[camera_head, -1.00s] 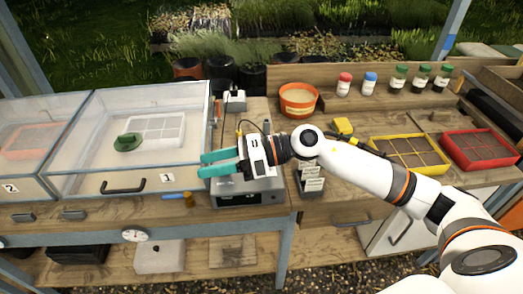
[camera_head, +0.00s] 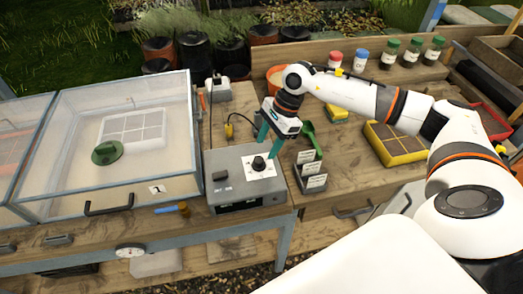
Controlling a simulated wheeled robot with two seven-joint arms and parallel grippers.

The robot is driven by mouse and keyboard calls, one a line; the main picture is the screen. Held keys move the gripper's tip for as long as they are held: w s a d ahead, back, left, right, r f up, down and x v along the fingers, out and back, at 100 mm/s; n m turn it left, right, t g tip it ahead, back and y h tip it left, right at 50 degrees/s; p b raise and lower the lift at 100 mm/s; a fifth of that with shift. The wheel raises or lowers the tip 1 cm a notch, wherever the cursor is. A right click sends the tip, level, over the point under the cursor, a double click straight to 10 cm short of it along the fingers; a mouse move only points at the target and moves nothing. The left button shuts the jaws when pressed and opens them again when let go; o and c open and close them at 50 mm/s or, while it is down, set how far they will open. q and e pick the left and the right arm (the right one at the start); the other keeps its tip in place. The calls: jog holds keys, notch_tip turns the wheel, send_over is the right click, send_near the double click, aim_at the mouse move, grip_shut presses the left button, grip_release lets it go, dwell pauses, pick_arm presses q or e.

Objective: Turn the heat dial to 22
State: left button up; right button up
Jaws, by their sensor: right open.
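The heat dial is a black knob (camera_head: 258,163) on a white scale plate (camera_head: 252,172), on top of a grey control box (camera_head: 225,192) on the bench. The scale's numbers are too small to read, so I cannot tell where the dial points. My right gripper (camera_head: 268,148) is open, with teal fingers pointing down just above and to the right of the knob. I cannot tell whether a fingertip touches it. My left gripper is not in view.
A lidded clear propagator (camera_head: 60,180) stands left of the box. A blue-and-brown tool (camera_head: 172,209) lies before it. A label holder (camera_head: 312,178) and green scoop (camera_head: 309,138) stand close on the right. A yellow tray (camera_head: 385,155) lies farther right.

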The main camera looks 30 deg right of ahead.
aim_at(260, 159)
jog(key=x, duration=0.4)
jog(key=shift+w+p, duration=0.15)
jog(key=shift+p, duration=0.25)
jog(key=shift+a+f, duration=0.15)
jog(key=shift+f, duration=0.3)
jog(key=c, duration=1)
jog(key=shift+o, duration=0.2)
jog(key=shift+f+m+t+b, duration=0.15)
jog(key=shift+m+t+b, duration=0.15)
jog(key=shift+m+b, duration=0.4)
jog(key=m, duration=0.1)
jog(key=m+t+b, duration=0.1)
jog(key=m, duration=0.1)
jog(key=shift+s+a, duration=0.1)
jog(key=shift+s, duration=0.15)
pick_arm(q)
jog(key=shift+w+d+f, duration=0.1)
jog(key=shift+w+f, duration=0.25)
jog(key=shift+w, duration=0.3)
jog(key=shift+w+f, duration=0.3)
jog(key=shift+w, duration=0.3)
pick_arm(e)
jog(key=shift+h, duration=0.3)
